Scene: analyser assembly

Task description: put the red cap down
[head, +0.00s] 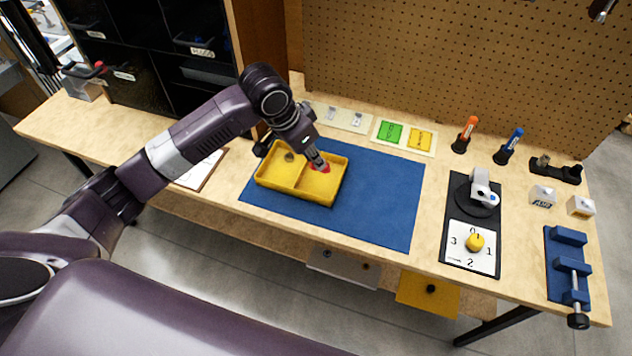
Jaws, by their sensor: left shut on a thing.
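The red cap (325,169) is a small red piece at the fingertips of my left gripper (319,164). The gripper is shut on it and holds it over the right compartment of the yellow two-part tray (283,193). Whether the cap touches the tray floor or wall, I cannot tell. The fingers hide part of the cap. The tray sits on the left part of the blue mat (385,207). A small dull round piece (289,157) is in the tray's left compartment. My right gripper is not in view.
A black plate with a numbered dial (475,243) stands right of the mat. Orange (468,131) and blue (513,140) handled tools stand behind it, with a blue clamp (568,265) at far right. Green and yellow cards (404,136) lie behind the mat. The mat's right half is clear.

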